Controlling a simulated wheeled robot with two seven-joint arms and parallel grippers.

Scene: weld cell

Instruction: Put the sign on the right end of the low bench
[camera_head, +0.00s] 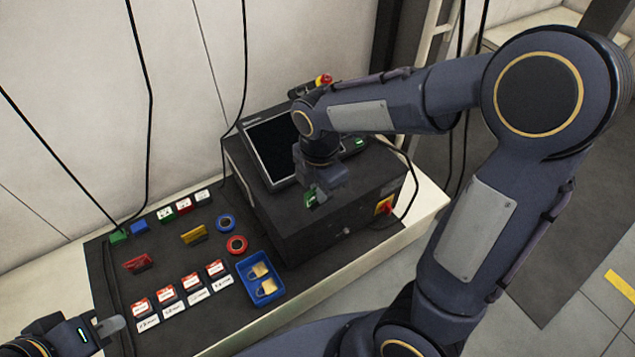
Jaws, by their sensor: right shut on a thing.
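My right gripper (318,197) points down in front of the dark control cabinet. It is shut on a small green piece (311,200), which is mostly hidden; I cannot tell for certain whether this is the sign. My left gripper (110,326) is at the lower left, over the front left of the dark mat; its finger opening does not show clearly. The pale bench (421,208) carries the mat and cabinet, and its right end extends past the cabinet. A yellow sign-like piece (194,235) and a red one (138,263) stand on the mat.
The dark cabinet (335,222) bears a screen unit (272,148). A blue tray (281,291) holds brass padlocks. Several labelled cards, a blue ring (226,223) and a red ring (237,245) lie nearby. Black cables hang along the wall. Another pale ledge (520,28) shows at upper right.

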